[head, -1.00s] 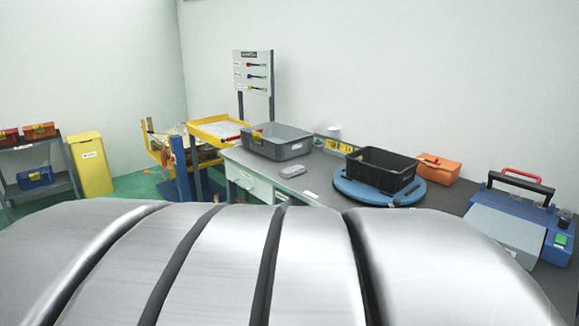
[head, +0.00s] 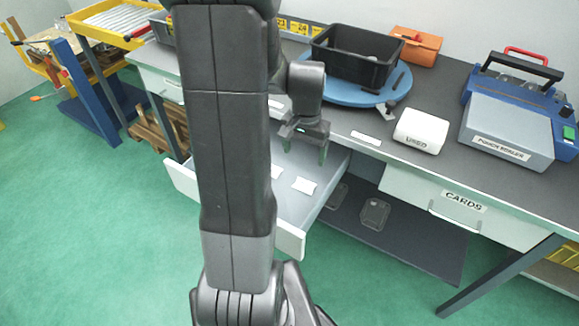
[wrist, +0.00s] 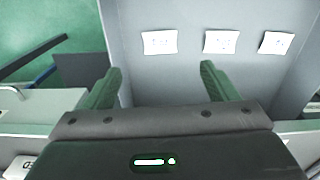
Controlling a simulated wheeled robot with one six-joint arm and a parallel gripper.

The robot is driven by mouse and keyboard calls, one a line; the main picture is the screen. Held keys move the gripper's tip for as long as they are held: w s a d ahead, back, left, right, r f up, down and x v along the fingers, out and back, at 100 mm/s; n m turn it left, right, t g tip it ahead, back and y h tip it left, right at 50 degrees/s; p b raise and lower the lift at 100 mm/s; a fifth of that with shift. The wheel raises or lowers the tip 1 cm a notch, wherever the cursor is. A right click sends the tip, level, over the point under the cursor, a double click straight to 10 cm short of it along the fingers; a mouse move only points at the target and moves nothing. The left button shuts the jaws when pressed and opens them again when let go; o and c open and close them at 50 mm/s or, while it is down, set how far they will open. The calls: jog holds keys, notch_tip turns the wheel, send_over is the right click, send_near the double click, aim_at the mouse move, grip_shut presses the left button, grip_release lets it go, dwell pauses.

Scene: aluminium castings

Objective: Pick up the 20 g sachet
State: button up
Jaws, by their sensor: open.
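Three white sachets lie in a row on the floor of an open grey drawer (head: 291,243). In the wrist view they are a left sachet (wrist: 159,42), a middle sachet (wrist: 221,42) and a right sachet (wrist: 276,42). Each has small print too blurred to read, so I cannot tell which is 20 g. In the head view one sachet (head: 304,186) shows fully and another (head: 276,172) sits beside my arm. My gripper (head: 306,151) is open and empty above the drawer, fingers pointing down. In the wrist view its fingertips (wrist: 160,70) are nearer than the sachets, touching none.
On the bench above are a black crate (head: 350,75) on a blue turntable (head: 335,93), a white box marked USED (head: 421,131) and a blue-grey machine (head: 507,130). The drawer walls enclose the sachets. A closed CARDS drawer (head: 462,203) is at right.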

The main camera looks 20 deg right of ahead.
send_over(305, 184)
jog(key=f, duration=0.9)
jog(key=shift+a+b, duration=0.3)
jog(key=shift+a, duration=0.1)
jog(key=shift+w+d+f, duration=0.1)
jog(key=shift+d+f, duration=0.1)
jog(key=shift+f, duration=1.05)
jog(key=shift+d+f, duration=0.15)
jog(key=shift+f, duration=1.1)
jog(key=shift+c, duration=0.4)
jog(key=c, duration=1)
